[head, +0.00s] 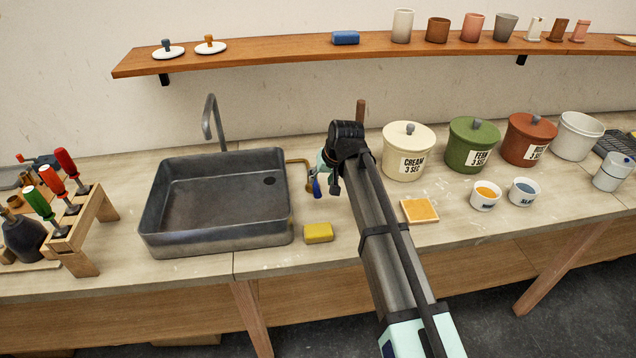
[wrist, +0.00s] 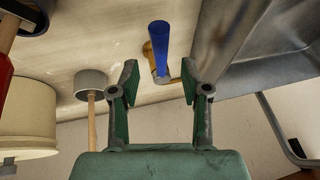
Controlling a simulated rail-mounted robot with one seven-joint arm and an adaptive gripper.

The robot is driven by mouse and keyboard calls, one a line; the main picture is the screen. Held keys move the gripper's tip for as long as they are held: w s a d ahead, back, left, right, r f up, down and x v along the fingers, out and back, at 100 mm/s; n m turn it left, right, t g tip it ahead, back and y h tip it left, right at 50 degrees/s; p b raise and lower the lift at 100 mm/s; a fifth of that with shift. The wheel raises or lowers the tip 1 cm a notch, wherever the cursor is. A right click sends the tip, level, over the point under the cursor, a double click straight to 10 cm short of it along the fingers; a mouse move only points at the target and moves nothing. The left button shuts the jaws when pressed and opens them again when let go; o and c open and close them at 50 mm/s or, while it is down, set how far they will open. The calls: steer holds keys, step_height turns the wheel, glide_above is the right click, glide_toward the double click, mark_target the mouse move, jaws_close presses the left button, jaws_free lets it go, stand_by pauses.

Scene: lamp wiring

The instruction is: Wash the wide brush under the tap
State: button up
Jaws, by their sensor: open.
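The grey tap (head: 210,122) rises behind the metal sink (head: 268,228), its spout over the basin. A brass pipe with a blue lever (head: 317,187) stands at the sink's right side. In the wrist view, the blue lever (wrist: 158,45) shows between and beyond the fingertips of my gripper (wrist: 160,80), which is open and empty. A wooden handle (head: 361,110) stands upright behind my wrist; in the wrist view it joins a grey round piece (wrist: 90,82). I cannot tell whether it is the wide brush. No other brush is clearly seen.
A yellow sponge (head: 318,232) lies right of the sink. The cream pot (head: 408,165), green pot (head: 473,155) and red pot (head: 528,150) stand further right. A wooden rack (head: 92,215) with red- and green-handled tools stands left. A shelf (head: 290,51) runs above.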

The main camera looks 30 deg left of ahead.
mark_target(317, 187)
steer(key=shift+p+x, duration=0.55)
steer(key=shift+x, duration=2.1)
jaws_close()
